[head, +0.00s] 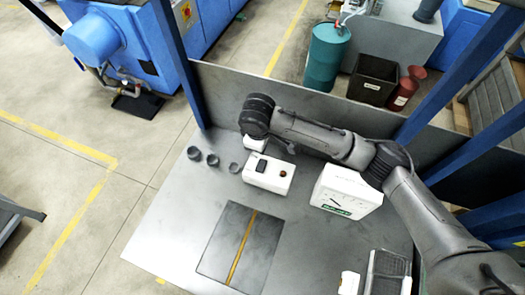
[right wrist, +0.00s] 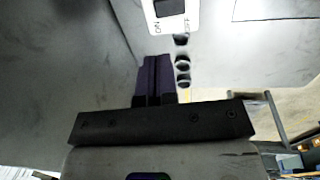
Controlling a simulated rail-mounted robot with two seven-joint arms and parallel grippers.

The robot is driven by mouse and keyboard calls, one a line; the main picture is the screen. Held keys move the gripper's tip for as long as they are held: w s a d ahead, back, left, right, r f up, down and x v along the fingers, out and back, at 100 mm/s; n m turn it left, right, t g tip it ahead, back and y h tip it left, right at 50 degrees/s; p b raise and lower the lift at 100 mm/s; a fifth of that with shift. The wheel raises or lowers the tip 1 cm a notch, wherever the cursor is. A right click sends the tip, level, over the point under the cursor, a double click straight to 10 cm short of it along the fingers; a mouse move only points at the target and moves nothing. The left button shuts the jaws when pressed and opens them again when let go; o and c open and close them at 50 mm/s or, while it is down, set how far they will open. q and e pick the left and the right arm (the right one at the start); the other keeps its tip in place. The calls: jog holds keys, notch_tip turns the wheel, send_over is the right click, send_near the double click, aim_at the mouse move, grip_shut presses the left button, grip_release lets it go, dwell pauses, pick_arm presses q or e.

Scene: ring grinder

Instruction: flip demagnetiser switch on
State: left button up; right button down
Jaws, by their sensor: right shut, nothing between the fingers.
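A white box (head: 268,174) with a black rocker switch (head: 261,166) and a small red-orange lamp or button (head: 283,174) stands on the grey bench. In the right wrist view the switch (right wrist: 170,7) shows at the top edge, cut off, with small lettering beside it on the white face. Which way the rocker is tipped cannot be told. My right gripper (right wrist: 155,62) is shut and empty, apart from the switch in that picture. In the head view my right wrist is just behind the box, and its fingertips are hidden. My left gripper is not in view.
Several small dark rings (head: 212,159) sit left of the box. A white dial instrument (head: 345,192) stands to the right, under my arm. A dark plate with a yellow line (head: 240,245) lies in front. A low grey panel (head: 225,90) edges the back; the front left bench is clear.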

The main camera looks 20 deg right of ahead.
aim_at(264, 162)
jog(key=f, duration=0.8)
jog(key=w+d+f, duration=0.1)
jog(key=f, duration=0.3)
jog(key=shift+w+d, duration=0.1)
jog(key=shift+f, duration=0.65)
